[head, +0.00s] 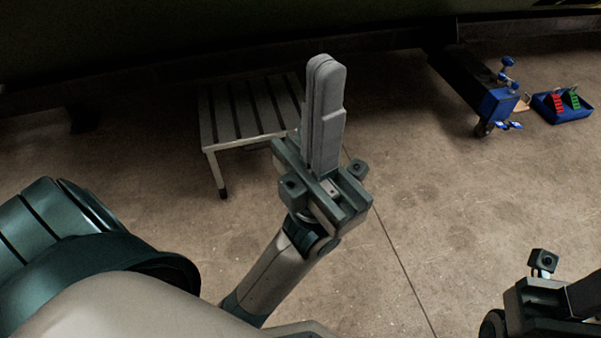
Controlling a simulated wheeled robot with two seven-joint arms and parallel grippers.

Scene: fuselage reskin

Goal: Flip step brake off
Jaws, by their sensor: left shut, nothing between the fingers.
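A grey slatted step (228,112) stands on the floor behind my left gripper, left of the picture's middle. One front leg with a dark foot shows. Its right part is hidden behind the gripper, and I cannot make out a brake on it. My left gripper (326,68) is in the middle, pointing up in the picture, its two grey fingers shut together with nothing between them. It overlaps the step's right edge in view; I see no clear contact. My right gripper (583,296) is at the lower right, cut off by the frame edge, so its fingers do not show fully.
A dark beam with a blue end block (497,104) and a caster stands on the floor at the upper right. Beside it is a blue tray (562,118) with red and green items. A large dark body spans the top. The floor (440,200) between is clear.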

